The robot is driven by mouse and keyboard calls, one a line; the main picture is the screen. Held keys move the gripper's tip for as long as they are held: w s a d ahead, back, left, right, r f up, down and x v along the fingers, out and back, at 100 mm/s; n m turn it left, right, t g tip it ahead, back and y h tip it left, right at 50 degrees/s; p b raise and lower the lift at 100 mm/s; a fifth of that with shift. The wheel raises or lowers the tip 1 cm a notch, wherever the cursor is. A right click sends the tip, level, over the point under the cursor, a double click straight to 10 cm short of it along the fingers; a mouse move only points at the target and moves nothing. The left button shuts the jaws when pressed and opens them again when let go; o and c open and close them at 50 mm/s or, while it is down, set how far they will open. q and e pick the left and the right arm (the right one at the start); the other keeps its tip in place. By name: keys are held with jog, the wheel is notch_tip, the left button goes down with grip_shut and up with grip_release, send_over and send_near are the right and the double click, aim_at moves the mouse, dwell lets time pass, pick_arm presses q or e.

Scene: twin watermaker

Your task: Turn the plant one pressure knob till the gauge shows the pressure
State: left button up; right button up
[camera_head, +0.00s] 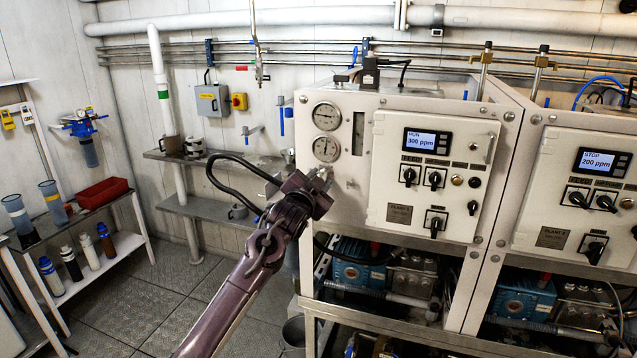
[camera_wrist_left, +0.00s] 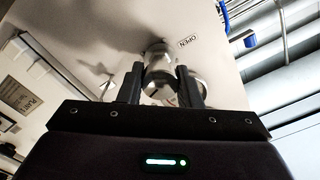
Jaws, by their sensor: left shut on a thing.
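The plant one pressure knob, a round silvery metal knob (camera_wrist_left: 157,66), sits on the white panel beside an OPEN label in the left wrist view. My left gripper (camera_wrist_left: 160,88) has its two black fingers on either side of the knob and is shut on it. In the head view my left gripper (camera_head: 322,180) is at the panel's left side, just below the two gauges, and mostly hides the knob. The upper gauge (camera_head: 326,116) and lower gauge (camera_head: 326,149) are round with white faces; their needles are too small to read surely. My right gripper is out of view.
The plant one control box (camera_head: 400,212) with a display (camera_head: 427,140) reading RUN 300 ppm is right of the gauges. The plant two box (camera_head: 560,222) reads STOP 200 ppm. Wall shelves (camera_head: 225,210) and a bottle rack (camera_head: 125,248) stand left. The floor (camera_head: 165,310) between is open.

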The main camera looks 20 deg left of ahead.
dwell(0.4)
pick_arm(q)
jog(key=o, duration=1)
jog(key=shift+s+a+b, duration=0.15)
jog(key=shift+s+b, duration=1.2)
jog(key=shift+s, duration=2.55)
